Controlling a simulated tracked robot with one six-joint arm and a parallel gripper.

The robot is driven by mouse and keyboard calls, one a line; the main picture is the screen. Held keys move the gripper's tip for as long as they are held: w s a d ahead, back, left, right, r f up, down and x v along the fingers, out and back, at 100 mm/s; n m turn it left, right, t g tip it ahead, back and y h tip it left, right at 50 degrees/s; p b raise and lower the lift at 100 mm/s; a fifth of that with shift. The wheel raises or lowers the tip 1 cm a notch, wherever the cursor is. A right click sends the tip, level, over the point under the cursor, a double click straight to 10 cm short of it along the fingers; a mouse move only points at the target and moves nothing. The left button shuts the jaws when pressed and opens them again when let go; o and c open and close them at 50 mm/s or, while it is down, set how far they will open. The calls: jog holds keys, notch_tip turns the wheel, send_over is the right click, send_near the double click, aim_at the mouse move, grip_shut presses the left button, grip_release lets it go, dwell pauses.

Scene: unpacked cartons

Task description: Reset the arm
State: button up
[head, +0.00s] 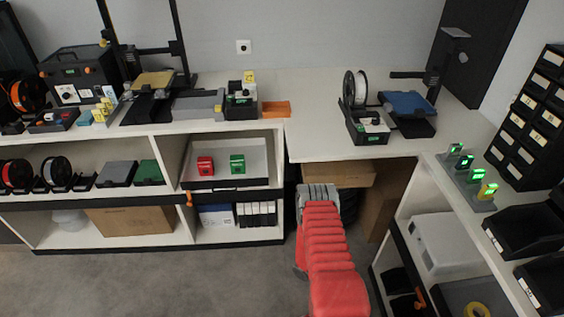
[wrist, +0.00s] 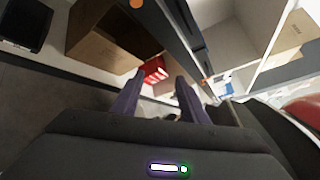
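My arm (head: 326,250), in a ribbed red cover, reaches from the bottom of the head view toward the gap under the desk. Its grey far end is in front of the brown cartons there; the fingertips cannot be made out in that view. In the wrist view my gripper (wrist: 160,77) has its two dark fingers apart, with nothing held between them. A red object with white marks (wrist: 154,70) shows beyond the fingertips; it looks apart from them.
A white desk (head: 330,115) is above and beyond my arm. Brown cartons (head: 338,174) stand beneath it. A shelf unit (head: 165,240) is on the left, holding a red box (head: 205,166) and a green box (head: 237,164). A right-hand counter (head: 450,185) stands close. Grey floor is clear at left.

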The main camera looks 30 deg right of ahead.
jog(key=w+a+r+m+t+y, duration=0.25)
jog(key=w+a+r+m, duration=0.25)
jog(key=r, duration=0.5)
jog(key=w+a+r+m+t+y, duration=0.1)
jog(key=w+a+r+m+t, duration=0.25)
jog(key=w+r, duration=0.45)
jog(key=w+a+r+m+t+y, duration=0.25)
jog(key=a+r+m, duration=0.3)
jog(key=r, duration=0.65)
jog(key=s+a+r+t, duration=0.1)
jog(key=a+r+t, duration=0.2)
jog(key=r, duration=0.6)
jog(key=s+a+r+m+t, duration=0.1)
jog(key=a+r+t, duration=0.3)
jog(key=a+r, duration=0.3)
jog(key=s+a+r+t, duration=0.1)
jog(key=a+r+t, duration=0.3)
jog(key=r, duration=0.8)
jog(key=shift+s+a+r+y, duration=0.3)
jog(key=shift+s+a, duration=0.05)
jog(key=shift+a, duration=0.4)
jog(key=shift+c, duration=0.2)
jog(key=shift+c, duration=0.9)
